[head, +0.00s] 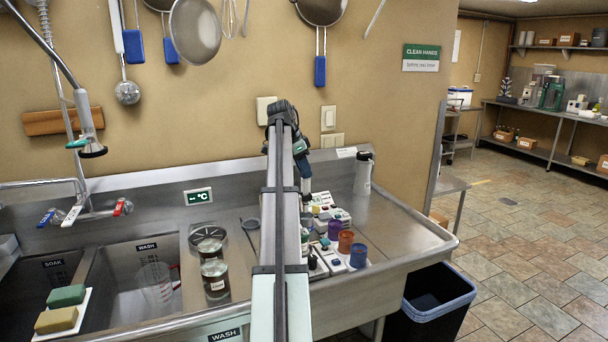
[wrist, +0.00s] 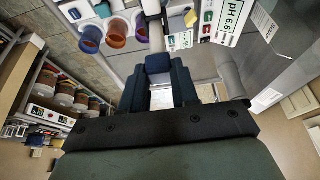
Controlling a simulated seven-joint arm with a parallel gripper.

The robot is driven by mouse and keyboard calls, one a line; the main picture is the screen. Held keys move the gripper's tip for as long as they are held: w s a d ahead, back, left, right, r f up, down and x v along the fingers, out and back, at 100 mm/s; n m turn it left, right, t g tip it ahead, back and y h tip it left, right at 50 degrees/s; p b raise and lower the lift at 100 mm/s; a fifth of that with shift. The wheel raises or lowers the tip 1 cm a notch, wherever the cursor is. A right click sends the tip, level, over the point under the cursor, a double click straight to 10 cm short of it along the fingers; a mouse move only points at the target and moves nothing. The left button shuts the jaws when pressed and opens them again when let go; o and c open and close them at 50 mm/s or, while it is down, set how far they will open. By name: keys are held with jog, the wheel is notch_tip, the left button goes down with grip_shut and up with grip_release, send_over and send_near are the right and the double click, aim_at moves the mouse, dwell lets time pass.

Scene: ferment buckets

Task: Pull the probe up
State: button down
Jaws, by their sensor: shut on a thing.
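My gripper (wrist: 158,78) is shut on the dark blue head of the probe (wrist: 158,64) in the wrist view. A pale shaft or holder runs from that head toward the top edge, but whether the tip is in something cannot be told. In the head view my gripper (head: 304,172) points down over the right drainboard, beside the cluster of small bottles and meters; the probe there is mostly hidden by my arm. A meter (wrist: 231,14) reading "pH 6.6" stands near the probe in the wrist view.
Purple (head: 334,229), brown (head: 345,240) and blue (head: 358,256) cups stand on the drainboard, close to the gripper. Dark jars (head: 215,278) stand left of my arm. Pans (head: 195,30) hang above.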

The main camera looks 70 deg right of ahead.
jog(key=shift+d+r, duration=0.1)
jog(key=shift+r, duration=0.15)
jog(key=c, duration=1.1)
grip_release()
jog(key=shift+o, duration=1.3)
jog(key=v, duration=1.3)
jog(key=shift+a+r, duration=0.3)
jog(key=shift+w, duration=0.15)
